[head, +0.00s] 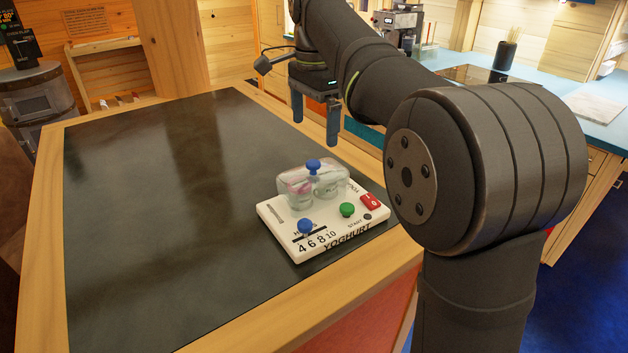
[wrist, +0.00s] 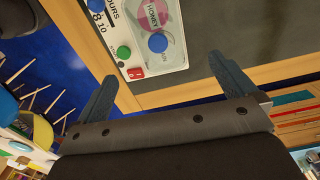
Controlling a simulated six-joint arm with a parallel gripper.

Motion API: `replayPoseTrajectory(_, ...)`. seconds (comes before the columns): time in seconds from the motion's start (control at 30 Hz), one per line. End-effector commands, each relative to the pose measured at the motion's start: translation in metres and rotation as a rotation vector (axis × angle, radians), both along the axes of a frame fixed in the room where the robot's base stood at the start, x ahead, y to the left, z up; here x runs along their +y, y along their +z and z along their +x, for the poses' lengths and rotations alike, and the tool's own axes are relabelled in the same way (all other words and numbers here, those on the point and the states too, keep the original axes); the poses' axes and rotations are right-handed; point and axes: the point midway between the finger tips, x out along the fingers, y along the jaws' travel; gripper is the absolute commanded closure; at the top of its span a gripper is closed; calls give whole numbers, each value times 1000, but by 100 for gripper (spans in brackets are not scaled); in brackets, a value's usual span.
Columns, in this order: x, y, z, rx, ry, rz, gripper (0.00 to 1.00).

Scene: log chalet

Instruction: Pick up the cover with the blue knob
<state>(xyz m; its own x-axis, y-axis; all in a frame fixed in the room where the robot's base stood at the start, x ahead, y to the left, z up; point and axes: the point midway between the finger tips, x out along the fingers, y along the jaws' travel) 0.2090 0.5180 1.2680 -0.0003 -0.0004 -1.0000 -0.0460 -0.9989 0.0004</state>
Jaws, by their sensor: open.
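The clear cover (head: 322,179) with the blue knob (head: 313,166) sits on the white yoghurt maker (head: 277,221), over small glass jars. In the wrist view the blue knob (wrist: 158,42) shows near the top, with a pink jar label marked HONEY beneath the cover. My gripper (head: 315,119) is open and empty. It hangs above and behind the cover, apart from it. In the wrist view its two fingers (wrist: 165,88) are spread wide, with the yoghurt maker (wrist: 181,60) beyond and between them.
The maker's panel has a blue slider knob (head: 305,226), a green button (head: 347,210) and a red switch (head: 370,202). The dark table top (head: 160,200) has a wooden rim and is clear to the left. A blue counter (head: 470,60) stands behind my arm.

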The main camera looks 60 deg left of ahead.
Motion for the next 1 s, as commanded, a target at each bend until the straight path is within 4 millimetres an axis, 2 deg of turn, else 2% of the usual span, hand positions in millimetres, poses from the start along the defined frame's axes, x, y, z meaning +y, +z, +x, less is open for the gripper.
replayPoseTrajectory(0.1,-1,-26,0,1,0,-4,0)
replayPoseTrajectory(0.3,-1,-64,0,1,1,-3,0)
replayPoseTrajectory(0.57,-1,-85,-1,0,1,-1,0)
replayPoseTrajectory(0.83,-3,-123,-4,0,1,-2,0)
replayPoseTrajectory(1.0,-2,-132,-3,0,1,1,0)
